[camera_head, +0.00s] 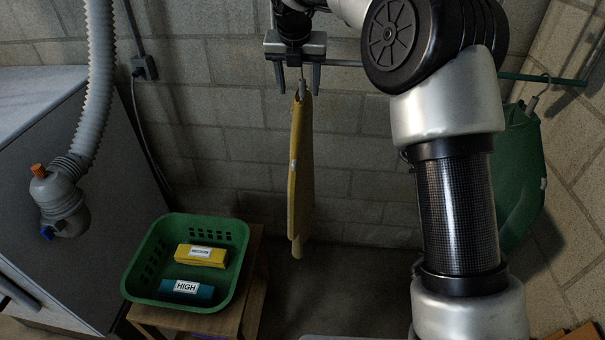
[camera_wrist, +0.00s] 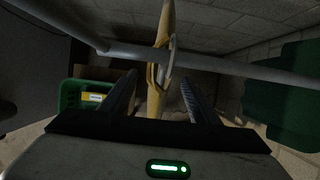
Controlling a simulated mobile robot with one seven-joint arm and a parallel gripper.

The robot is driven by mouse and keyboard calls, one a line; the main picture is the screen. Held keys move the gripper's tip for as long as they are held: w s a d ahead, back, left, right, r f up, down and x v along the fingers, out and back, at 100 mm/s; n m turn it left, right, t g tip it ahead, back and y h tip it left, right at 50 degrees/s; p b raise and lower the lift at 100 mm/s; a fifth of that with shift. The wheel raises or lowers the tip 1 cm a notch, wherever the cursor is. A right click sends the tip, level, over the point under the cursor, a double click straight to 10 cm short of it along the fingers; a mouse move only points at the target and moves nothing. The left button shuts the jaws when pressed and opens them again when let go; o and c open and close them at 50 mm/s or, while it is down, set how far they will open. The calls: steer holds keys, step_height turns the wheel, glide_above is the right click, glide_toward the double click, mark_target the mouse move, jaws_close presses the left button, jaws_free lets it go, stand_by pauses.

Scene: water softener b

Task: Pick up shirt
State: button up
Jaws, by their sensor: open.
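A yellow shirt (camera_head: 302,170) hangs edge-on from a hanger on a horizontal rail. A green shirt (camera_head: 522,175) hangs farther right on the same rail. My gripper (camera_head: 298,82) is open, with its fingers pointing down on either side of the yellow shirt's hanger top. In the wrist view, the yellow shirt (camera_wrist: 155,102) and its hanger lie between the two open fingers of my gripper (camera_wrist: 158,92). I cannot tell whether either finger touches the hanger. The green shirt (camera_wrist: 290,95) is also in the wrist view at the right.
A green basket (camera_head: 130,283) on a wooden stool (camera_head: 248,290) holds a yellow packet marked MEDIUM (camera_head: 201,255) and a blue one marked HIGH (camera_head: 187,291). A grey hose (camera_head: 101,80) hangs at left before a grey cabinet (camera_head: 60,130). The rail (camera_wrist: 230,68) crosses ahead of my gripper.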

mark_target(300, 97)
steer(key=x, duration=0.3)
steer(key=shift+d+p+x, duration=0.1)
steer(key=shift+p+x, duration=0.1)
steer(key=shift+x, duration=1.15)
steer(key=shift+d+p+x, duration=0.15)
steer(key=shift+x, duration=1.2)
steer(key=shift+s, duration=0.1)
jaws_close()
